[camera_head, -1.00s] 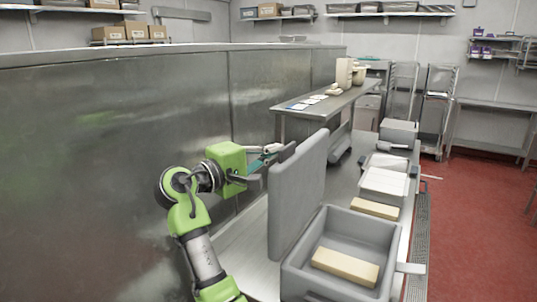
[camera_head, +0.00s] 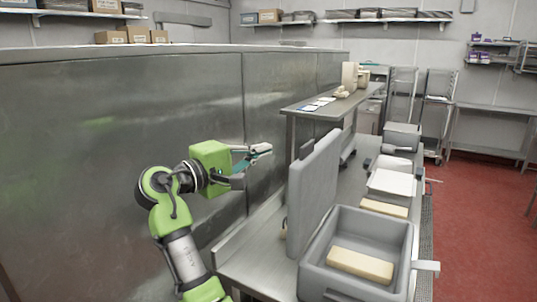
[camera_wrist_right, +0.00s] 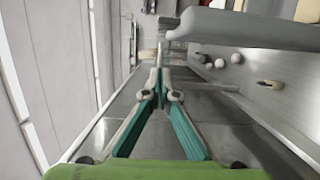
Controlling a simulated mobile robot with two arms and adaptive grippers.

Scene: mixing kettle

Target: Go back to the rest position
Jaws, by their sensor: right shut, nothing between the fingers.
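My right gripper (camera_head: 262,152) is at the end of the green arm in the head view, in the air left of the raised grey lid (camera_head: 314,190). A gap shows between its fingertips and the lid. Its teal and grey fingers meet at the tips in the right wrist view (camera_wrist_right: 160,52), with nothing between them. The lid stands upright on the left side of an open grey kettle (camera_head: 340,287). A cream block (camera_head: 360,264) lies inside the kettle. My left gripper is not in view.
A tall metal wall (camera_head: 120,120) runs behind and left of the arm. The kettle stands along a steel counter (camera_head: 255,262) with more grey units behind it. A raised shelf (camera_head: 310,108) holds papers and containers. Red floor (camera_head: 480,215) is open at the right.

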